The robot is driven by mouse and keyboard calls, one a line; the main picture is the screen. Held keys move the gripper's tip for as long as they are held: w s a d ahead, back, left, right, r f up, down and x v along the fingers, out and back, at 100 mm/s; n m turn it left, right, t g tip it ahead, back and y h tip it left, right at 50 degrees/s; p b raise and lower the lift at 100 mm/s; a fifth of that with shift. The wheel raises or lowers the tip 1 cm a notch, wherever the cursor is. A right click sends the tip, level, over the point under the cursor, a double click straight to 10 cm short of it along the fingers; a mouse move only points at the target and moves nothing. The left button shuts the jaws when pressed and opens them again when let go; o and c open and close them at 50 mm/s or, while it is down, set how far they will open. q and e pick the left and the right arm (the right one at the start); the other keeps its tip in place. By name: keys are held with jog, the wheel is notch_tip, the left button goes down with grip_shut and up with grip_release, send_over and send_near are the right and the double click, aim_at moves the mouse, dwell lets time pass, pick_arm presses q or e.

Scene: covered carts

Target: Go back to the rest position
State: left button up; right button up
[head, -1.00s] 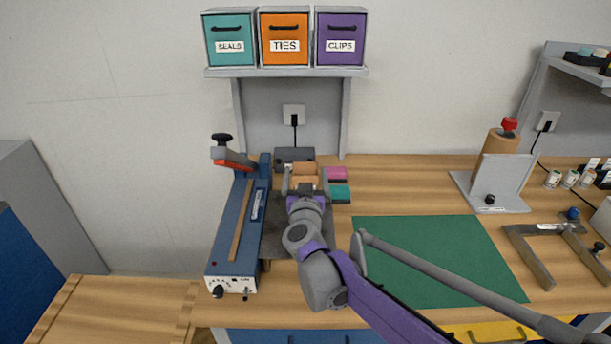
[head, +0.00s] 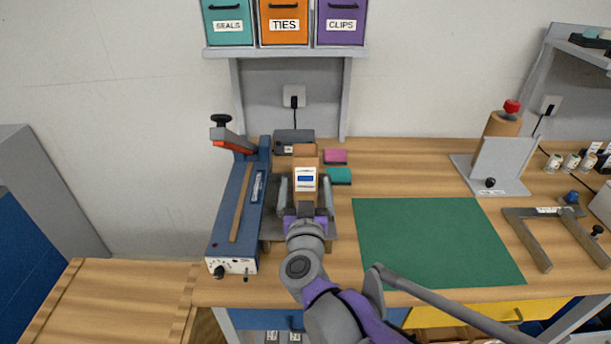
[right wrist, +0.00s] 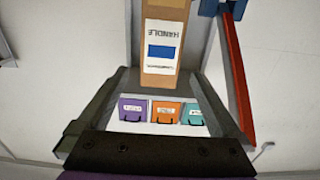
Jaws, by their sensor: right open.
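A brown carton (head: 305,163) with a white and blue label stands upright by the blue sealer on the workbench. It also shows in the right wrist view (right wrist: 158,75), where its label reads upside down. My right gripper (head: 305,197) is open, with one finger on each side of the carton's lower part in the head view. In the right wrist view gaps show between the carton and both fingers. I cannot tell how far the fingertips reach along it. My left gripper is not in view.
The blue sealer (head: 239,212) with its raised red lever stands close on the left. Pink (head: 335,156) and teal (head: 339,176) blocks lie right of the carton. A green mat (head: 437,240) lies clear. Labelled bins (head: 284,24) sit on the shelf above.

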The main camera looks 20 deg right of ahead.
jog(key=shift+s, duration=0.25)
jog(key=shift+a, duration=0.1)
jog(key=s+a+f+n+g+y+p, duration=0.2)
jog(key=s+a+n+g+y+p, duration=0.1)
jog(key=s+a+n+y, duration=0.35)
jog(key=s+d+f+m+g+p, duration=0.1)
jog(key=s+d+f+g, duration=0.3)
jog(key=s+f, duration=0.2)
jog(key=s+d+f+m+g+h+p, duration=0.1)
jog(key=s+d+f+g, duration=0.3)
jog(key=s, duration=0.7)
notch_tip(320, 180, down, 2)
jog(key=shift+f+m+p, duration=0.25)
jog(key=shift+m+p, duration=0.2)
jog(key=shift+p, duration=0.2)
jog(key=shift+s, duration=0.1)
